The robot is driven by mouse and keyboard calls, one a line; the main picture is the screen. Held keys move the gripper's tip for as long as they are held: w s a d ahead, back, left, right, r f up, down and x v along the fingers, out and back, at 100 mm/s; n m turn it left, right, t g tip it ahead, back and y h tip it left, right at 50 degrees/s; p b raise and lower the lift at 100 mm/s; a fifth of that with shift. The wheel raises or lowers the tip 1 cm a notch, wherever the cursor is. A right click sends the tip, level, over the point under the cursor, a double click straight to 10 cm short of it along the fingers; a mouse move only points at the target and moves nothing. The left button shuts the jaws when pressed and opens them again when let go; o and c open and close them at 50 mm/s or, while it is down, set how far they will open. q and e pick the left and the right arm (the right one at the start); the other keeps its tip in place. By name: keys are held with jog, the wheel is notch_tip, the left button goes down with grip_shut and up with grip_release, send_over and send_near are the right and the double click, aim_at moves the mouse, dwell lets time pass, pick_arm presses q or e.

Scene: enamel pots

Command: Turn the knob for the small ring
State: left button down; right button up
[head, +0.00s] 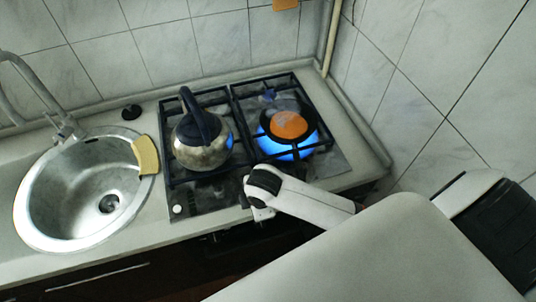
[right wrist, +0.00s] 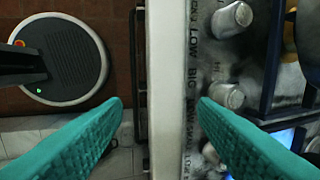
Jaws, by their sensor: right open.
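The hob (head: 210,198) has its control strip along the front edge. A pale knob (head: 177,209) shows at the strip's left end in the head view. In the right wrist view, silvery knobs (right wrist: 233,18) and (right wrist: 227,95) stand on the strip beside printed words, including "LOW" and "BIG"; which knob serves the small ring is not clear. My right gripper (head: 262,212) is over the hob's front edge and hides part of the strip. Its teal fingers (right wrist: 160,104) are open and empty, with the counter edge between them and one fingertip close beside a knob. My left gripper is out of view.
A kettle (head: 203,140) stands on the left of the hob. Blue flame (head: 310,139) burns under a dark-rimmed orange disc (head: 289,125) on the right. A sink (head: 50,200) with a yellow sponge (head: 146,155) on its rim is at left. Tiled walls close the back and right.

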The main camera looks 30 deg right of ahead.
jog(key=w+d+r+n+h+p, duration=0.2)
jog(key=w+d+r+n+h, duration=0.25)
jog(key=d+r+n, duration=0.35)
jog(key=shift+n+y, duration=0.35)
jog(key=shift+n, duration=0.15)
jog(key=x, duration=0.8)
jog(key=a+p+x, duration=0.1)
jog(key=x, duration=0.3)
jog(key=shift+w+f, duration=0.15)
jog(key=shift+f, duration=0.15)
jog(key=c, duration=1)
